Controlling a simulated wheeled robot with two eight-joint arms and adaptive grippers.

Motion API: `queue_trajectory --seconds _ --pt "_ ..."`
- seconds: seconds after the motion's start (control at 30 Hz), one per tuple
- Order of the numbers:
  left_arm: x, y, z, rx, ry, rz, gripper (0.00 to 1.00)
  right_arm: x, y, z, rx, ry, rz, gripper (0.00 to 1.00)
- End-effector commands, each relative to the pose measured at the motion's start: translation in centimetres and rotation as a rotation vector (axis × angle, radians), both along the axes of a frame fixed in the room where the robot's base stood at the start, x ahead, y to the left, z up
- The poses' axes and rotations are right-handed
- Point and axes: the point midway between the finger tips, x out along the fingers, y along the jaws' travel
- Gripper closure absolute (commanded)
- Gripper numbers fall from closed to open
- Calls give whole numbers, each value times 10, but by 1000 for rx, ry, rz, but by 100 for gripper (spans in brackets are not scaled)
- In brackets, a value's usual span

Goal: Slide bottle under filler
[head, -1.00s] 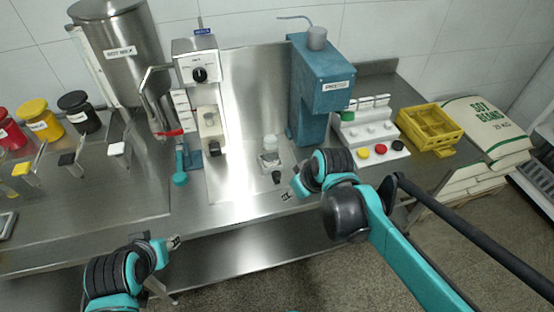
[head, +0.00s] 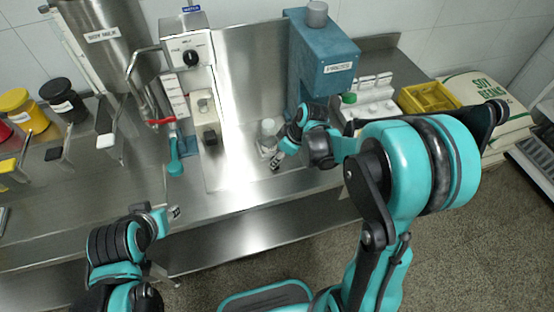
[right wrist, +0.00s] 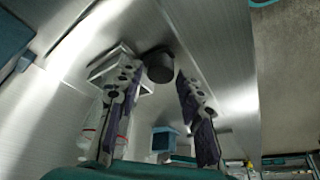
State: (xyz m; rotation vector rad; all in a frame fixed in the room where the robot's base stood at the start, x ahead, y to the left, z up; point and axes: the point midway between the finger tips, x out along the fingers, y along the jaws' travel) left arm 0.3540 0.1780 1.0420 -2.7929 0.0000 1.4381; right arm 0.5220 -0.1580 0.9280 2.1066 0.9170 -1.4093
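The clear bottle with a pale top (head: 268,130) stands upright on the steel counter, right of the filler (head: 190,52), a grey box with a black dial. A nozzle unit (head: 203,103) is below the filler. My right gripper (head: 275,163) is low over the counter, just in front of the bottle. In the right wrist view, its two fingers (right wrist: 160,100) are apart, with a dark round knob (right wrist: 158,66) near and between the tips. A pale block (right wrist: 112,65) is beside the knob. My left gripper (head: 175,212) is at the counter's front edge, empty; its opening is too small to judge.
A blue machine (head: 322,60) stands behind and right of the bottle. A yellow crate (head: 428,97) and a sack (head: 490,112) are further right. The front counter is clear.

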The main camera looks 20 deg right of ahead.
Motion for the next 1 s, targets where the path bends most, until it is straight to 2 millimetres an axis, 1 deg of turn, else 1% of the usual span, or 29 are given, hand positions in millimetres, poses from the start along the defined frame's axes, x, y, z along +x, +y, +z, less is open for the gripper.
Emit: queue_trajectory --seconds 0.03,0.1,0.37,0.4,0.47,0.5,0.53,0.67,0.77,0.87,1.0 --pt "0 0 -3 0 0 0 60 1 1 -6 0 0 0 63" --pt "0 0 -4 0 0 0 60 2 3 -9 0 0 0 63" --pt "0 0 -3 0 0 0 60 3 3 -10 0 0 -1 63" --pt "0 0 -3 0 0 0 60 3 3 -10 0 0 -1 66" --pt "0 0 -3 0 0 0 60 3 3 -10 0 0 -1 81" --pt "0 0 -3 0 0 0 60 3 3 -10 0 0 -1 92" --pt "0 0 -3 0 0 0 60 3 3 -10 0 0 -1 100" --pt "0 0 -3 0 0 0 60 3 3 -10 0 0 -1 100" --pt "0 0 -4 0 0 0 60 3 7 -10 0 0 1 100" --pt "0 0 -4 0 0 0 60 2 20 -10 0 1 4 100" --pt "0 0 -5 0 0 0 60 2 46 -10 2 -1 6 100"
